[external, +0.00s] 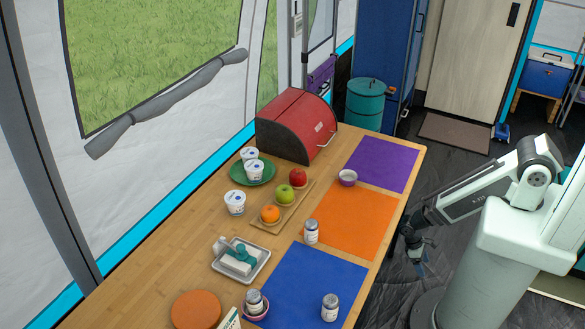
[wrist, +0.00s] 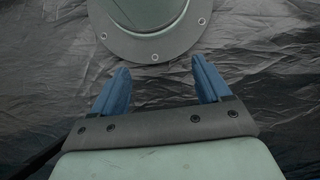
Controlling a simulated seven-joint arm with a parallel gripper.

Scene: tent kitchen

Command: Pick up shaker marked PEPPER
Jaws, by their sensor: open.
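Three small jars with whitish labels and grey lids look like shakers. One (external: 311,232) stands on the orange mat, near its left edge. Another (external: 330,307) stands on the blue mat near the front. The third (external: 255,302) stands in a small pinkish dish at the blue mat's left edge. Their lettering is too small to read, so I cannot tell which is marked PEPPER. My gripper (external: 420,262) hangs beside the table's right edge, apart from all three. In the wrist view my gripper (wrist: 160,85) is open and empty, its blue fingers pointing toward the dark floor.
The blue mat (external: 295,280) and orange mat (external: 358,220) have clear space.

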